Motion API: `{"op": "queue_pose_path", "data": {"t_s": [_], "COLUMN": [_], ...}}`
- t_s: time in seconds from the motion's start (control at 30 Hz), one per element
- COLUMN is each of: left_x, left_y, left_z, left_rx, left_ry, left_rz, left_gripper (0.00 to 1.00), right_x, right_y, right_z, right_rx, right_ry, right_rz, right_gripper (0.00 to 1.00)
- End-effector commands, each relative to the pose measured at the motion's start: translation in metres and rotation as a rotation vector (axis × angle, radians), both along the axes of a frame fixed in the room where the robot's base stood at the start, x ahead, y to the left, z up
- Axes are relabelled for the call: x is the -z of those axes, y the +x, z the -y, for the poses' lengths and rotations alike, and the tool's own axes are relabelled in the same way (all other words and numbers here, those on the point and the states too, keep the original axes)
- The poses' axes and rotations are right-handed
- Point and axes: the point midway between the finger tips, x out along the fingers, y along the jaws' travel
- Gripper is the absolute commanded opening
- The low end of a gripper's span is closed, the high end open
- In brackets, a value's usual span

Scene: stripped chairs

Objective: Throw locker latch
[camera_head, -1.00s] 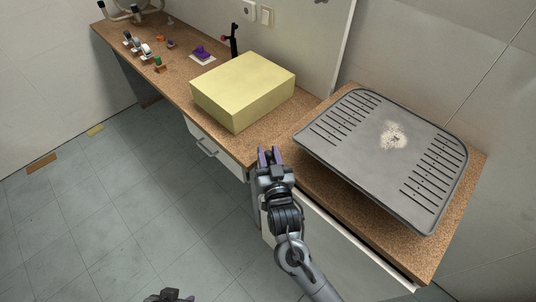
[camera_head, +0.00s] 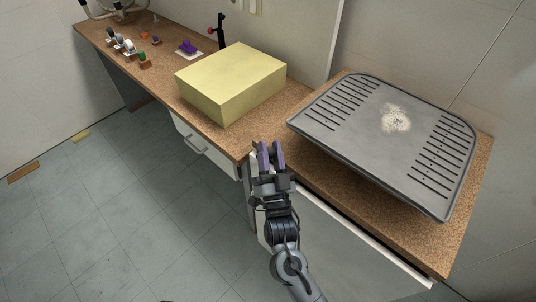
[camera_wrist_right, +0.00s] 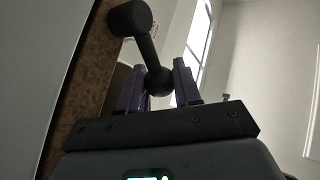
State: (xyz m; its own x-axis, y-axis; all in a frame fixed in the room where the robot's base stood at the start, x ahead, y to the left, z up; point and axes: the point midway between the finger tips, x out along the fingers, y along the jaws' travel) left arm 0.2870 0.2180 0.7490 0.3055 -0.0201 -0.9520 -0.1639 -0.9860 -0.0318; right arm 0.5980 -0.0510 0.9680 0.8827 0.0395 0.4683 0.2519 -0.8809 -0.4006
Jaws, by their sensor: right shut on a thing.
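The latch handle (camera_wrist_right: 146,50) shows in the right wrist view as a dark rod, with a thick round hub at its upper left and a ball at its lower end. My right gripper (camera_wrist_right: 159,84) is shut on the ball, one purple finger on each side. In the head view my right gripper (camera_head: 271,151) is at the front edge of the worktop, at the top left of the white locker front (camera_head: 335,248). The latch is hidden there by the gripper. My left gripper is not in view.
A yellow block (camera_head: 231,82) sits on the brown worktop behind my right gripper. A grey slotted chair panel (camera_head: 362,135) lies to the right. A drawer handle (camera_head: 194,146) sticks out at left.

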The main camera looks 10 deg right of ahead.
Motion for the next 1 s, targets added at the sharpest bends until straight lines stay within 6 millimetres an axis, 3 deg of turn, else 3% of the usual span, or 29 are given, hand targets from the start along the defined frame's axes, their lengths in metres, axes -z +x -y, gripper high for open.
{"op": "queue_pose_path", "data": {"t_s": [0.5,0.53,0.63,0.67,1.0], "left_x": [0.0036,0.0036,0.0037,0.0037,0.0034], "left_y": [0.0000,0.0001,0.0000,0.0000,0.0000], "left_z": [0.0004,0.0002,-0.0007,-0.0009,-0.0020], "left_rx": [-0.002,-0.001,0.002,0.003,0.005], "left_ry": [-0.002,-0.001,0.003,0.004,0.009], "left_rz": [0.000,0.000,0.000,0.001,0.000], "left_gripper": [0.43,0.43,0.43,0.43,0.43], "right_x": [0.0004,0.0004,0.0004,0.0004,0.0006], "right_y": [-0.0006,-0.0006,-0.0006,-0.0006,-0.0006], "right_z": [0.0008,0.0008,0.0008,0.0008,0.0007], "right_rx": [0.000,0.000,0.000,0.000,0.000], "right_ry": [0.015,0.015,0.015,0.015,0.014], "right_rz": [0.017,0.017,0.017,0.017,0.015], "right_gripper": [0.00,0.38,0.53,0.57,0.57]}}
